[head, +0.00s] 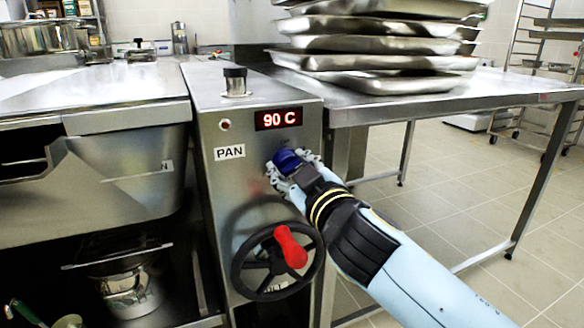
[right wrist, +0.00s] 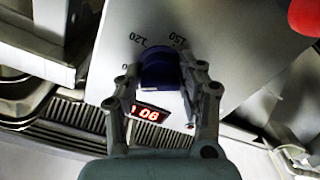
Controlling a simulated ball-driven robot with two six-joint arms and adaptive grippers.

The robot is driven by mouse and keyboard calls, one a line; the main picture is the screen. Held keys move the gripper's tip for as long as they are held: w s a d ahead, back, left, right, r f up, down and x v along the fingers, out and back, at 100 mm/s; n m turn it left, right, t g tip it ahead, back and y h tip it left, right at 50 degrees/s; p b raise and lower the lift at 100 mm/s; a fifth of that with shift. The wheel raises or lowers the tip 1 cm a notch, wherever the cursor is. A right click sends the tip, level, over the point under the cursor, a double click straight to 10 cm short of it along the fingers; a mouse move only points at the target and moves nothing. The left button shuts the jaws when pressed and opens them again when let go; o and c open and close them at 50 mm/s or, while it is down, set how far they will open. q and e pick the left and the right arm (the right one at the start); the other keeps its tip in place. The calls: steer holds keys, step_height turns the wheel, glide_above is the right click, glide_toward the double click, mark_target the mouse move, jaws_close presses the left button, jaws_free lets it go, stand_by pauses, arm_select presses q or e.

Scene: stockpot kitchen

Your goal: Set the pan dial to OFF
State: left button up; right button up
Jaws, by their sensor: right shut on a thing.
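The pan dial (head: 287,160) is a blue knob on the steel control panel, below a red display (head: 278,118) reading 90 C and right of the PAN label (head: 230,152). My right gripper (head: 290,168) is at the dial, its fingers on either side of it. In the right wrist view the blue dial (right wrist: 160,70) sits between the two fingers of the gripper (right wrist: 160,88), which is shut on it. Marks 120 and 150 show on the panel around the dial; an OFF mark is not visible. My left gripper is not in view.
A black handwheel with a red handle (head: 290,246) is below the dial, close to my right arm. A steel table (head: 345,112) with stacked trays (head: 380,60) stands to the right. A tilting pan (head: 110,190) is at the left. Open floor lies at the right.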

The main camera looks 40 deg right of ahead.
steer(key=shift+n, duration=0.5)
steer(key=shift+n+p, duration=0.4)
steer(key=shift+n, duration=0.6)
steer(key=n, duration=0.2)
steer(key=shift+n+p, duration=0.4)
steer(key=n, duration=0.3)
steer(key=shift+p, duration=0.4)
steer(key=shift+n, duration=0.5)
steer(key=shift+f+n+p, duration=0.1)
steer(key=shift+n+p, duration=0.25)
steer(key=shift+n, duration=0.65)
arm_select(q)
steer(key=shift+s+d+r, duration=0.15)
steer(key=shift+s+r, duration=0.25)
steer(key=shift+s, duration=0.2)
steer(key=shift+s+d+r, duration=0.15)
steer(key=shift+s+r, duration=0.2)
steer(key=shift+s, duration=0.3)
arm_select(e)
steer(key=shift+n, duration=0.3)
